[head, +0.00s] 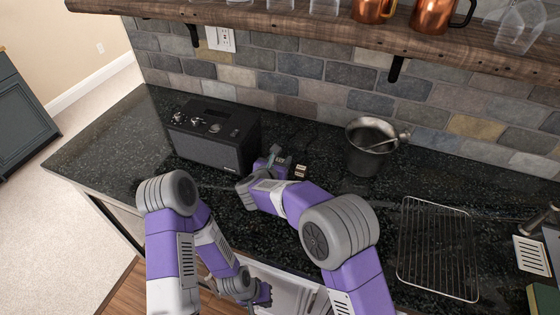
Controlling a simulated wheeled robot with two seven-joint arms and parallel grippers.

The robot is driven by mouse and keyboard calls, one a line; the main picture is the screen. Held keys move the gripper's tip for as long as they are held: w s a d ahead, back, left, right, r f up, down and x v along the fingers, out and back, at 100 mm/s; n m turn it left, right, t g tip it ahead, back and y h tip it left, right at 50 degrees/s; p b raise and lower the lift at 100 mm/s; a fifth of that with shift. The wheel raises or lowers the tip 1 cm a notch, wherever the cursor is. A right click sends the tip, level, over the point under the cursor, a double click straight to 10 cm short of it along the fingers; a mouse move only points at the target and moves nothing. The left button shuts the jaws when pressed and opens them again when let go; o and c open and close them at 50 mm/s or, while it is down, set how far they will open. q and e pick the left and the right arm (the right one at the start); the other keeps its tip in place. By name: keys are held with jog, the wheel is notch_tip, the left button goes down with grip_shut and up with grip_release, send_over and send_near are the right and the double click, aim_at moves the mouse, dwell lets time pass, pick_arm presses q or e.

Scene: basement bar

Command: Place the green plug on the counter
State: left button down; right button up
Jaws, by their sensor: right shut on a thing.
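My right gripper (280,162) is low over the dark stone counter (345,215), just right of the black radio. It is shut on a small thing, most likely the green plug. That thing is mostly hidden by the fingers, and I cannot make out its green colour or whether it touches the counter. A small tan and dark piece (301,171) shows just right of the fingertips. My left gripper (262,294) is lower, in front of the counter's front edge by the white cabinet front. Its fingers are too small and dark to read.
The black radio (213,140) stands left of the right gripper. A metal pot (366,158) with a utensil stands to the right, and a wire rack (438,245) lies farther right. Brick wall and a wooden shelf (300,28) with glasses and copper mugs are behind. The counter's left end is clear.

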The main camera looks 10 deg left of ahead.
jog(key=shift+f, duration=0.15)
jog(key=o, duration=1)
jog(key=shift+o, duration=0.2)
jog(key=shift+r, duration=0.3)
jog(key=v, duration=1.2)
jog(key=shift+f, duration=0.1)
